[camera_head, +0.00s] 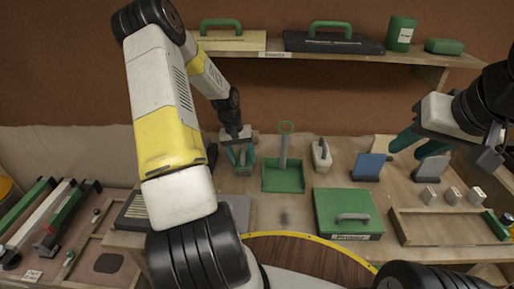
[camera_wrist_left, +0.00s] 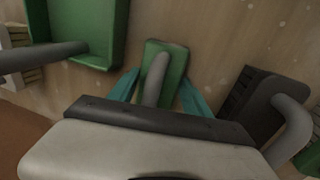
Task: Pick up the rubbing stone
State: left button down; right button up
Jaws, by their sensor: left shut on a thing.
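A small green block with a grey handle, which I take to be the rubbing stone (camera_wrist_left: 172,62), is between the teal fingers of my left gripper (camera_wrist_left: 158,92) in the wrist view. The fingers are shut on its handle. In the head view my left gripper (camera_head: 240,156) is low at the back left of the bench, and the block is mostly hidden there. I cannot tell whether it touches the bench. My right gripper (camera_head: 418,146) is open and empty above the right side of the bench, near a grey-bladed tool (camera_head: 430,169).
A green scoop (camera_head: 283,178) stands just right of my left gripper. A white-handled tool (camera_head: 321,154), a blue-bladed tool (camera_head: 369,166) and a green case (camera_head: 347,205) are further right. A shelf (camera_head: 400,56) runs above the back. A wooden tray (camera_head: 448,240) lies front right.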

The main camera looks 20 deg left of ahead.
pick_arm(q)
notch_tip(320, 180, up, 10)
dwell(0.6)
